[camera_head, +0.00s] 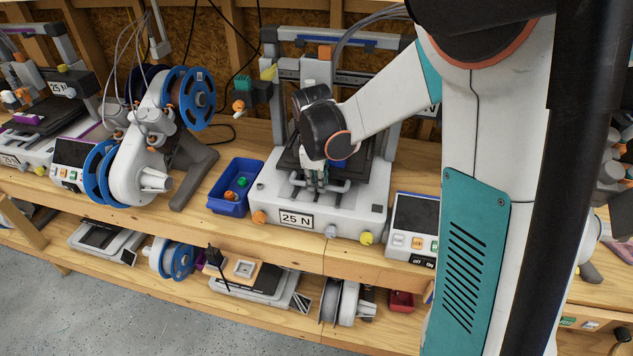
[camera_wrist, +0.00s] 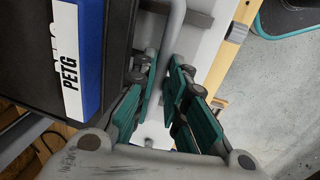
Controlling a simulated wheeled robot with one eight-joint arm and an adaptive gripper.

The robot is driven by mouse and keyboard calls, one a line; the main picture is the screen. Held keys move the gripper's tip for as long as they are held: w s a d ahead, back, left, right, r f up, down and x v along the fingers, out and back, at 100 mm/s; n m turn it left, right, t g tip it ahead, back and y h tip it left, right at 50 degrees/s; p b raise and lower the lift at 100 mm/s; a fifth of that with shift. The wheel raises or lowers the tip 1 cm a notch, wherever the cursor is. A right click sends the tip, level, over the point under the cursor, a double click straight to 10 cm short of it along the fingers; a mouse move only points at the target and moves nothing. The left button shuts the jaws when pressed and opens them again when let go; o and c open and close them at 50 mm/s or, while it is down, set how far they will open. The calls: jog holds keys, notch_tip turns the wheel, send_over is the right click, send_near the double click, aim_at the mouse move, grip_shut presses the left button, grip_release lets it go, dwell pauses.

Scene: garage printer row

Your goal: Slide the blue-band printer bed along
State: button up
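The blue-band printer (camera_head: 350,207) stands on the upper bench, with a blue strip on its top crossbar and a "25 N" label in front. Its dark bed (camera_head: 358,170) is partly hidden by my arm. In the wrist view a blue block labelled PETG (camera_wrist: 90,50) lies on the dark bed (camera_wrist: 118,45). A grey bar handle (camera_wrist: 174,40) runs along the bed's front. My gripper (camera_wrist: 164,68) is at this handle, its teal fingers either side of the bar. A small gap seems to show on the left side. In the head view my gripper (camera_head: 317,181) points down at the handle.
A blue bin (camera_head: 234,203) with small parts stands left of the printer, a control box (camera_head: 413,222) right of it. Blue spools (camera_head: 190,95) stand further left. A lower shelf (camera_head: 200,294) holds more printer parts. Grey floor lies in front.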

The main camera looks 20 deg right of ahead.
jog(key=o, duration=0.3)
jog(key=shift+r, duration=0.1)
notch_tip(320, 180, up, 12)
jog(key=s+a, duration=0.1)
jog(key=s, duration=0.1)
jog(key=shift+a+f, duration=0.2)
